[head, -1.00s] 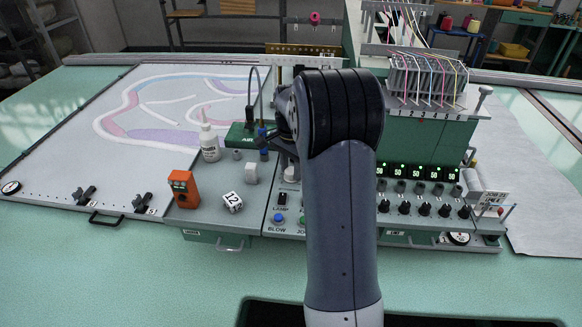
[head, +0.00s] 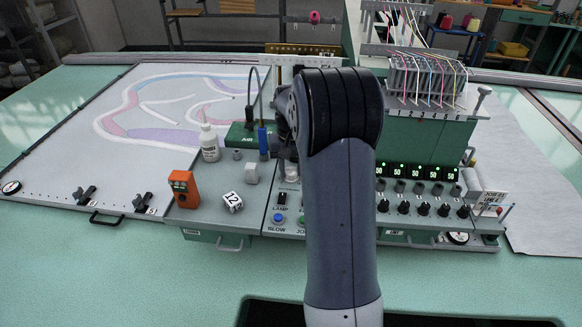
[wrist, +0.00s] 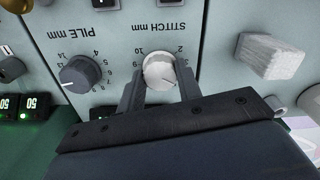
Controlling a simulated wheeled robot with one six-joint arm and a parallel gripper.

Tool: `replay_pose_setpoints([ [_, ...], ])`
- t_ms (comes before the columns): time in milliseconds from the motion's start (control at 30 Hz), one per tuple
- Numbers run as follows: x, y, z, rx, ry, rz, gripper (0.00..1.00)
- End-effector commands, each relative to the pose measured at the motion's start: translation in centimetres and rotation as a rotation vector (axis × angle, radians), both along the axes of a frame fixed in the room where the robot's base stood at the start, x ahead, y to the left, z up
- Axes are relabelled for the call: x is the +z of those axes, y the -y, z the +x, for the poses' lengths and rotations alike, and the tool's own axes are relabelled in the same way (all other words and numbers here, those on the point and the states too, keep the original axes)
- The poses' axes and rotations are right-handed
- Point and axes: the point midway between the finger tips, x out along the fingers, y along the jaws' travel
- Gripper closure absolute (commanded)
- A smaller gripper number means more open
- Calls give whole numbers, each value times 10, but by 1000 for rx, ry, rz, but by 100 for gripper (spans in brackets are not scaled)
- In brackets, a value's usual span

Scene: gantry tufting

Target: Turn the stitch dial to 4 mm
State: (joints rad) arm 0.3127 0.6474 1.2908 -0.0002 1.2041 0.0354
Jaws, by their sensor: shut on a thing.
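The stitch dial (wrist: 160,71) is a pale round knob on a grey panel under the upside-down label "STITCH mm", with numbers around it. My gripper (wrist: 158,80) has one dark finger on each side of the dial and is shut on it. A short dark mark shows on the dial's face, but I cannot tell which number it points at. The fingers cover part of the number ring. In the head view my arm hides the dial and most of my gripper.
A dark pile dial (wrist: 80,74) sits beside the stitch dial. A pale block (wrist: 268,56) stands out on the other side. In the head view, an orange device (head: 184,189), a white bottle (head: 209,143) and a blue-handled tool (head: 263,140) stand left of my arm.

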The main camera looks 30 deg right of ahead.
Motion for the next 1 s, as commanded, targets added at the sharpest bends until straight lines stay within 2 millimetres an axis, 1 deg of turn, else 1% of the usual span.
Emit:
replay_pose_setpoints([
  [100, 1, 0, 0, 53, 2, 0, 89],
  [300, 1, 0, 1, 105, 3, 0, 89],
  [800, 1, 0, 1, 121, 4, 0, 89],
  [833, 1, 0, 1, 121, 4, -1, 65],
  [1000, 1, 0, 1, 121, 3, -1, 51],
])
